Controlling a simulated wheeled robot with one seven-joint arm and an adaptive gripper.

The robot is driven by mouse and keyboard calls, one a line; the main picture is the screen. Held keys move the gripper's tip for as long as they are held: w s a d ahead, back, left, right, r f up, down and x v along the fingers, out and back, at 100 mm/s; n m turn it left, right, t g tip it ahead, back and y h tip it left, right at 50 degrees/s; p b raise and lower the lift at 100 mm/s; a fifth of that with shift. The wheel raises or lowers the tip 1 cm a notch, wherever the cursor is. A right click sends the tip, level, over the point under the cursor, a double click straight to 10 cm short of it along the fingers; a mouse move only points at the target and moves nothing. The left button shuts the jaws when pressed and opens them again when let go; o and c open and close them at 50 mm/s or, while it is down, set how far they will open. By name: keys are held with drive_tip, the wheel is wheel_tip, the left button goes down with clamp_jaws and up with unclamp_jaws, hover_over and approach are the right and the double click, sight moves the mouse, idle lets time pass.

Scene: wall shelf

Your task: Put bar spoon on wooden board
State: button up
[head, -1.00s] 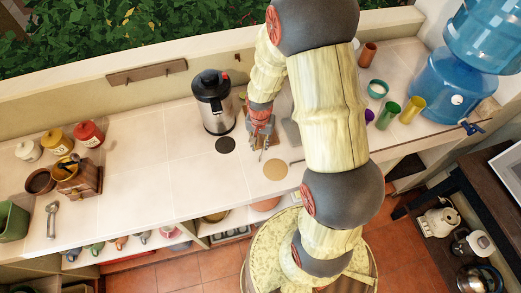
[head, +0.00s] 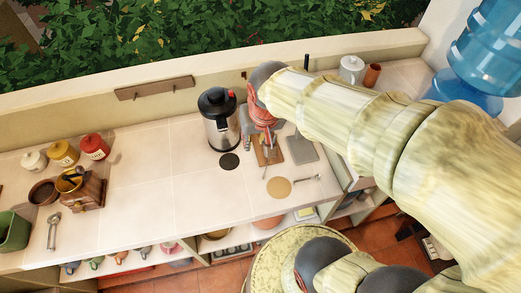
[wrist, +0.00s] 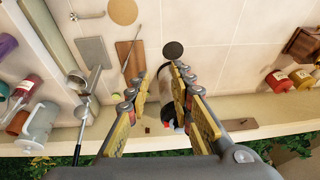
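The wooden board (head: 258,157) lies flat on the tiled counter, beside a grey slab. It also shows in the wrist view (wrist: 124,48). A thin metal rod (head: 265,172), which looks like the bar spoon, lies partly across the board, with one end reaching past its front edge. In the wrist view the rod (wrist: 136,38) runs over the board toward my left finger. My gripper (wrist: 160,74) is open, with nothing seen between its fingertips. In the head view my gripper (head: 268,137) is above the rear of the board and partly covers it.
A steel dispenser (head: 219,125) stands left of my gripper, near a black disc (head: 229,161). The grey slab (head: 301,150) is to the right. A cork disc (head: 279,187) and a small metal utensil (head: 306,178) lie in front. The counter to the left is mostly clear.

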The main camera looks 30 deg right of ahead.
drive_tip(key=s+a+r+n+t, duration=0.1)
drive_tip(key=s+a+r+n, duration=0.2)
drive_tip(key=s+r, duration=0.3)
drive_tip(key=shift+s+r+t, duration=0.4)
drive_tip(key=shift+s, duration=0.8)
drive_tip(key=shift+a+f, duration=0.1)
wheel_tip(320, 180, down, 15)
drive_tip(key=b, duration=1.5)
drive_tip(key=shift+f, duration=0.1)
